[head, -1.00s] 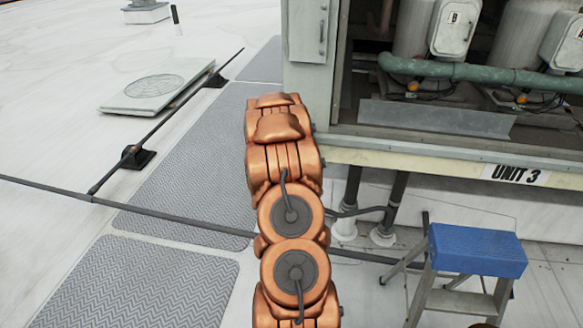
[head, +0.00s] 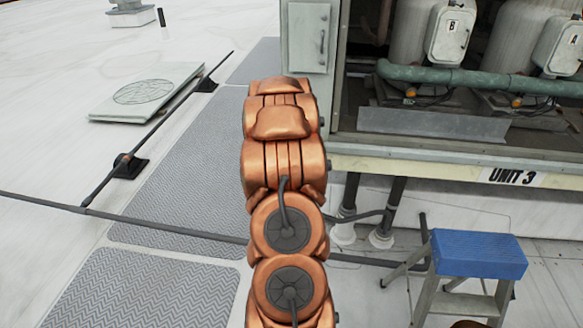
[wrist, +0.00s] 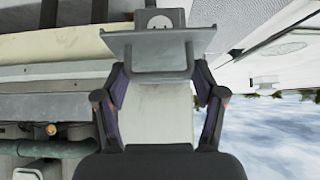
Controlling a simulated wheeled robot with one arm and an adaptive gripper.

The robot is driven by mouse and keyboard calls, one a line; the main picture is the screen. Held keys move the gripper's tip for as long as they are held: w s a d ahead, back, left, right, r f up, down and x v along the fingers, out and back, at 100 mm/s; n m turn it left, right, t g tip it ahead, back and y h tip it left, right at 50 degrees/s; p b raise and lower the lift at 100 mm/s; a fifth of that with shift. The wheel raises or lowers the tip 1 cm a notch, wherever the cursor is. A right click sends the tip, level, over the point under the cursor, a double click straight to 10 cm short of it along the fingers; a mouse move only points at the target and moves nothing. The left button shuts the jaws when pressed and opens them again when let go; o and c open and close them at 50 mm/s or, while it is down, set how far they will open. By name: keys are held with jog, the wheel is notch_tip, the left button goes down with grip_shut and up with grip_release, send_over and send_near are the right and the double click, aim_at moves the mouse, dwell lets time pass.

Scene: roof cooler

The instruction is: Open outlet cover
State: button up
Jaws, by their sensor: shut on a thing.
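The outlet cover (wrist: 158,46) is a grey flap with a bent handle-like bar, at the top middle of the wrist view. It stands out from the grey outlet box, and a pale round outlet face (wrist: 160,22) shows beyond its edge. My gripper (wrist: 159,70) has its two dark fingers on either side of the cover's bar and is shut on it. The exact finger contact is hard to make out. In the head view my gripper, the cover and the outlet are not visible; my copper-coloured arm reaches up the middle.
The open Unit 3 cabinet (head: 425,158) stands right of my arm, with pipes and tanks inside. A blue-topped step stool (head: 478,254) is at lower right.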

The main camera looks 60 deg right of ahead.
jog(key=shift+w+d+r+p, duration=0.1)
jog(key=shift+w+r+p, duration=0.1)
jog(key=shift+r, duration=0.3)
jog(key=shift+w+d+r+p, duration=0.1)
jog(key=shift+w+r, duration=0.05)
jog(key=shift+r, duration=0.35)
jog(key=o, duration=1.4)
jog(key=shift+w, duration=0.1)
jog(key=shift+o, duration=0.2)
jog(key=shift+f, duration=0.1)
